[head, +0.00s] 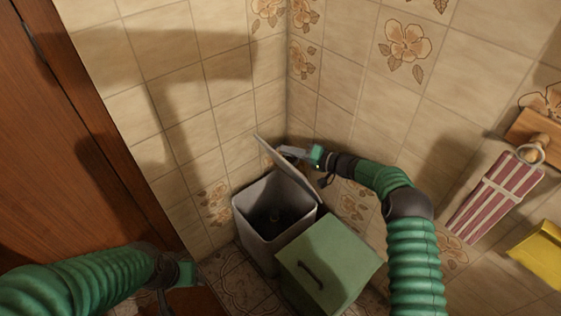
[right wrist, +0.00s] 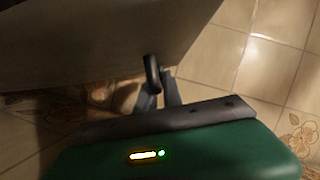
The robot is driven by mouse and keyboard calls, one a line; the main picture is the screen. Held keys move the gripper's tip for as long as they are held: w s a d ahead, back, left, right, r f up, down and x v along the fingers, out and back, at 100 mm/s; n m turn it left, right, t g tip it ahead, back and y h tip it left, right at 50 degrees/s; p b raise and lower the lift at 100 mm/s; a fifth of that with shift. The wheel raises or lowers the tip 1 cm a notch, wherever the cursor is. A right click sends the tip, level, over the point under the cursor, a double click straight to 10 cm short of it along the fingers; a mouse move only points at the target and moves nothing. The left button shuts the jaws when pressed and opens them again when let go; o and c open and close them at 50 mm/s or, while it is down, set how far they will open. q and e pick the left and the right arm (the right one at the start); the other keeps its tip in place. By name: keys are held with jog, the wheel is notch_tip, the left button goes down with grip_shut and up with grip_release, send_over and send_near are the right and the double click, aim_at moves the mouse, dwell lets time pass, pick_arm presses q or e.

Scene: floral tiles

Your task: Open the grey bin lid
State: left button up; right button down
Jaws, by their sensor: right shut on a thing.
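The grey bin (head: 252,237) stands in the tiled corner, with its dark inside showing. Its grey lid (head: 289,174) is raised and tilted steeply above the bin's back right side.
A green box (head: 335,256) with a dark handle stands right beside the bin at the front. A brown wooden door (head: 50,150) is at the left. A striped cloth (head: 497,193) hangs on the right wall, near a yellow cloth (head: 540,253).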

jog(key=shift+w+d+r, duration=0.1)
jog(key=shift+r, duration=0.05)
jog(key=c, duration=1.5)
grip_release()
